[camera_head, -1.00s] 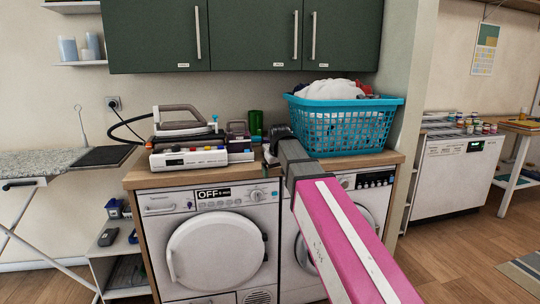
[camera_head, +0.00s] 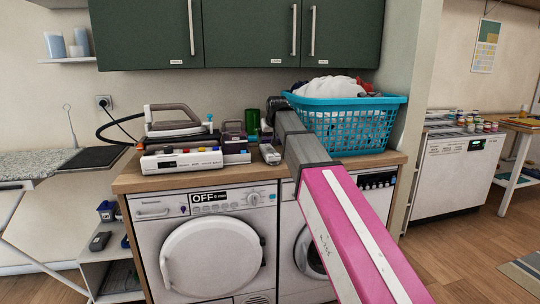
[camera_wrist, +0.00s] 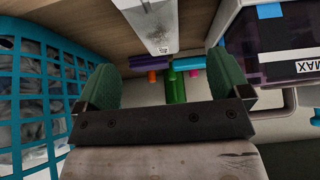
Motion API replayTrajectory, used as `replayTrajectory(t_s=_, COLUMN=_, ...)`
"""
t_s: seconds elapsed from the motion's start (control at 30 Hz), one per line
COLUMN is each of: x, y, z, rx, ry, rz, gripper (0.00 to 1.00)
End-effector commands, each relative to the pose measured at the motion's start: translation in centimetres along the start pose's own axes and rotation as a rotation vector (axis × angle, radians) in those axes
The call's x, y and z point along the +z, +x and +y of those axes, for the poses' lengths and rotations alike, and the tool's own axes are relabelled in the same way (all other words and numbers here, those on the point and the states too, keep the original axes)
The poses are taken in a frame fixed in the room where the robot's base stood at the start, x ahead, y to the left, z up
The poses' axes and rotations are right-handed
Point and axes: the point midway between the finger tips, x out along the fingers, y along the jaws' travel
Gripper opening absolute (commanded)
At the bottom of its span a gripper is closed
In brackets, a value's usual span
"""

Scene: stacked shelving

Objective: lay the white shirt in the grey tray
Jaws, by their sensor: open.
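White cloth (camera_head: 328,86), which may be the white shirt, lies bunched on top of the load in the blue laundry basket (camera_head: 350,133). Dark and red cloth lies beside it. The basket wall (camera_wrist: 55,110) is at the left of the wrist view, with greyish cloth behind its mesh. My gripper (camera_wrist: 160,84) is open, with its green fingers spread and no cloth between them. It is beside the basket. In the head view my arm reaches over the counter and the fingers cannot be made out. I cannot make out a grey tray in either view.
The wooden counter (camera_head: 135,183) stands on two white machines. An iron (camera_head: 172,121) and boxed items fill its left part. A small grey-white device (camera_head: 270,154) lies near my arm, left of the basket. Green cabinets (camera_head: 245,35) hang above. A low shelf (camera_head: 110,280) is at left.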

Motion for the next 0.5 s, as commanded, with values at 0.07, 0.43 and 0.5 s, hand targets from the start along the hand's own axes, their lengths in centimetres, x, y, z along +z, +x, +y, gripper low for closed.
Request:
replayTrajectory(t_s=0.07, x=-0.1, y=1.3, z=0.0, rx=0.0, ry=0.0, rz=-0.001, gripper=0.95)
replayTrajectory(t_s=0.43, x=-0.2, y=4.3, z=0.3, rx=0.001, ry=0.0, rz=-0.001, gripper=0.95)
replayTrajectory(t_s=0.5, x=-0.2, y=5.4, z=0.4, rx=0.0, ry=0.0, rz=-0.002, gripper=0.95)
